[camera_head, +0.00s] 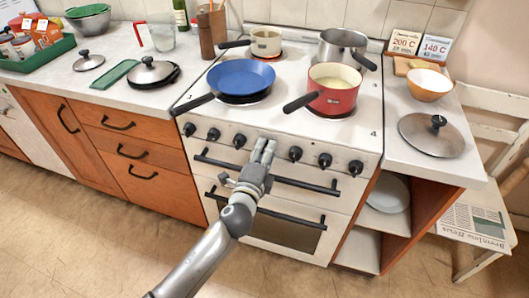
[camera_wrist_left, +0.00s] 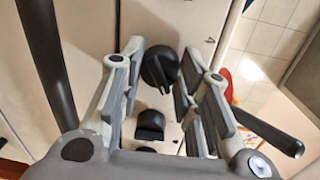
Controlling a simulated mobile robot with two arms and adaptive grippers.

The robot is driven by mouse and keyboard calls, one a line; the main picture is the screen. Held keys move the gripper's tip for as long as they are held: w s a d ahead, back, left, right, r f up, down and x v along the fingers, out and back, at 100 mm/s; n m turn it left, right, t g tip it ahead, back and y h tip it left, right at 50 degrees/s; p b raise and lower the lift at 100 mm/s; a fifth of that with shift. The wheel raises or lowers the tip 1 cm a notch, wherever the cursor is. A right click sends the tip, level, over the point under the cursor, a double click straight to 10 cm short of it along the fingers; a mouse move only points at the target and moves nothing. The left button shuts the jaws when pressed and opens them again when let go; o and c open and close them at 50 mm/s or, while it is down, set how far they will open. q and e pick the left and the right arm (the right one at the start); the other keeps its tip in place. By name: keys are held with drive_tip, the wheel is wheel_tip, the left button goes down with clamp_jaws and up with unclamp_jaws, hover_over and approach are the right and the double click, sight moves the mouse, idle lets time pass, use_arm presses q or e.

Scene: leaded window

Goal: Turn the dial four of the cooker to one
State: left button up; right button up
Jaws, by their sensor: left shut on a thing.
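The white cooker (camera_head: 222,150) stands in the middle of the head view, with a row of black dials on its front panel. My left gripper (camera_head: 265,144) is at the middle of this row and hides the panel there. In the left wrist view, a black dial (camera_wrist_left: 158,68) lies between the fingers of my left gripper (camera_wrist_left: 161,52), which are shut on it. Other dials (camera_wrist_left: 150,124) show below it. Dials also show left (camera_head: 240,141) and right (camera_head: 295,153) of the gripper in the head view. Dial labels are too small to read. My right gripper is not in view.
A blue pan (camera_head: 241,77) and a red pot (camera_head: 334,88) stand on the front burners, handles pointing left. Two more pots stand behind. Oven handles (camera_head: 300,184) stick out below the dials. Floor in front of the cupboards is clear.

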use_arm(q)
drive_tip(key=o, duration=1)
drive_tip(key=shift+o, duration=0.2)
drive_tip(key=v, duration=1.2)
